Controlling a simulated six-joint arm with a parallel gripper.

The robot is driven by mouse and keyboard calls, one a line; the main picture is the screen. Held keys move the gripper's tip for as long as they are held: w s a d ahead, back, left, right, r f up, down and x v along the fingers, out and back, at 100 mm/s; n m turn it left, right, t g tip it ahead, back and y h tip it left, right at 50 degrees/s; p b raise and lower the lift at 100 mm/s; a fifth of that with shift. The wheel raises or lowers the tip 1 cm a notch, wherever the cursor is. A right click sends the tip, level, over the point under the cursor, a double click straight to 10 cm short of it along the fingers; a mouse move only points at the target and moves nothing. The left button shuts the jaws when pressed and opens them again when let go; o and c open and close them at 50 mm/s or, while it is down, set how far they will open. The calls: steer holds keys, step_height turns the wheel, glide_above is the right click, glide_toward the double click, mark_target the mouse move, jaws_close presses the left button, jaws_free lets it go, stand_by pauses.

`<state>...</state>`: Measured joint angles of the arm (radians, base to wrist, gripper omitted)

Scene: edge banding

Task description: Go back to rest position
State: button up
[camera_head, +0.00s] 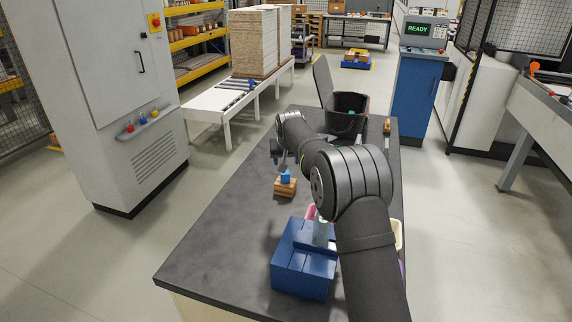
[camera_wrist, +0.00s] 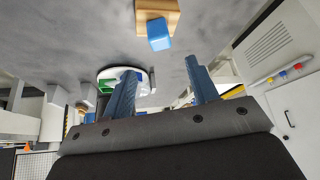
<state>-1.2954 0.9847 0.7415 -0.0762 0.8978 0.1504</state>
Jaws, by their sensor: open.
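My gripper (camera_head: 277,153) is over the dark table (camera_head: 225,240), at the far end of my arm. In the wrist view its two blue fingers (camera_wrist: 161,68) are spread apart with nothing between them. A small blue block (camera_head: 285,175) sits on a wooden block (camera_head: 284,189) on the table, just below and in front of my gripper. Both show at the top of the wrist view, the blue block (camera_wrist: 160,40) and the wood (camera_wrist: 170,12), apart from the fingers. My arm hides part of the table's right side.
A blue box-like fixture (camera_head: 302,268) stands at the near end of the table, beside my arm. A black bin (camera_head: 346,122) stands toward the far end. A small wooden piece (camera_head: 387,127) lies at the far right edge. The table's left side is clear.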

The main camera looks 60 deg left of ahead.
mark_target(285, 174)
steer(key=shift+d+r, duration=0.1)
steer(key=shift+r, duration=0.05)
steer(key=x, duration=1.2)
stand_by(0.3)
steer(key=shift+s, duration=0.1)
